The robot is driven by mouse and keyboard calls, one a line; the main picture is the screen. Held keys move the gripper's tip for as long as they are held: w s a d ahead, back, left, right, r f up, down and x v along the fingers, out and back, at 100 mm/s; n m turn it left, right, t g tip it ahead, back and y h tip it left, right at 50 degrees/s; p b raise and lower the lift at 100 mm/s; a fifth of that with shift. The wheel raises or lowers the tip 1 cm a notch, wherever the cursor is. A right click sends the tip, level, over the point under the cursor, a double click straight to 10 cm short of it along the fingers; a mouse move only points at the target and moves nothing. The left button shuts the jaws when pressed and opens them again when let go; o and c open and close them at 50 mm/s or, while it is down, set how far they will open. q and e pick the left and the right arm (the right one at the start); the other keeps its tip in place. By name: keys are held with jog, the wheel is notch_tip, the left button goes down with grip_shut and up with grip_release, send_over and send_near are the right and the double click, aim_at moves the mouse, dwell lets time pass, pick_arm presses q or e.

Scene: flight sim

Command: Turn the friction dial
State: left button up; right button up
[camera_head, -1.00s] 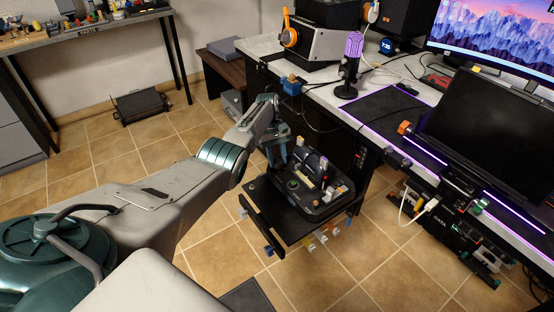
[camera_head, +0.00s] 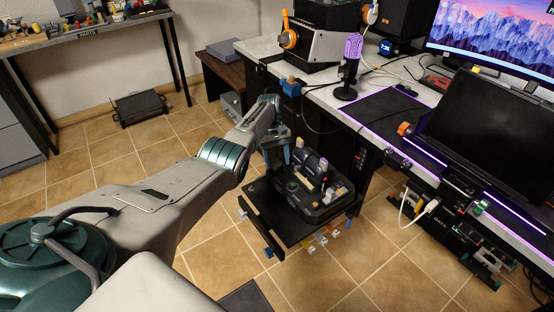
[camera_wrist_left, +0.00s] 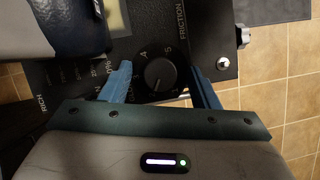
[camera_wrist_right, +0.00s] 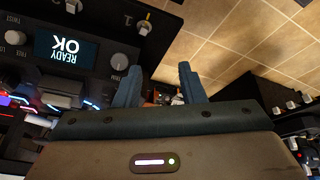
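The friction dial (camera_wrist_left: 160,75) is a round black knob with a pale pointer line, on a dark panel marked with numbers and the word FRICTION, in the left wrist view. My left gripper (camera_wrist_left: 158,70) is open, with one blue finger on each side of the dial. Contact cannot be told. In the head view my left gripper (camera_head: 276,152) is low over the back left of the black throttle unit (camera_head: 318,212), and the dial cannot be made out there. My right gripper (camera_wrist_right: 159,69) is open and empty in the right wrist view.
The desk (camera_head: 262,46) with purple edge lighting stands to the right of the throttle unit. A panel with a READY OK screen (camera_wrist_right: 66,48) is near my right gripper.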

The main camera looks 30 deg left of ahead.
jog(key=shift+w+a+f+t, duration=0.15)
jog(key=shift+w+f+t, duration=0.05)
jog(key=shift+w+t, duration=0.1)
pick_arm(q)
jog(key=v, duration=1)
jog(key=shift+r, duration=0.4)
pick_arm(e)
jog(key=shift+s+f, duration=0.15)
jog(key=shift+s, duration=0.05)
pick_arm(q)
jog(key=shift+a, duration=0.1)
pick_arm(e)
jog(key=shift+a, duration=0.1)
